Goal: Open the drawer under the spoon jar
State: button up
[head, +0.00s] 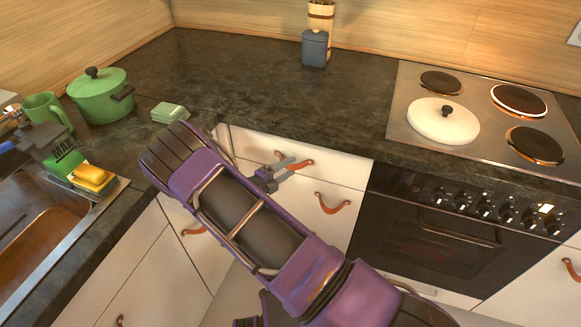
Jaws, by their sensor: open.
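The spoon jar (321,18) is a tan container with a brown band at the back of the counter, its top cut off by the picture edge. Below the counter, in that section, is a white drawer front (345,168), which looks closed. Its brown leather pull (306,163) is partly hidden by my gripper (292,163). My gripper is small in view, with its grey fingers open in front of the drawer, at the pull. I cannot tell whether the fingers touch the pull or are around it.
A white front with another leather pull (332,205) is just below. The oven (430,240) is to the right, under a hob (400,115) with a white lidded pan (443,122). A green pot (100,98) and sink (35,225) are at left. A dark canister (314,48) stands before the jar.

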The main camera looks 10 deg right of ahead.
jog(key=shift+w+d+f, duration=0.1)
jog(key=shift+w+d, duration=0.25)
jog(key=shift+d, duration=0.15)
grip_shut()
dwell(1.2)
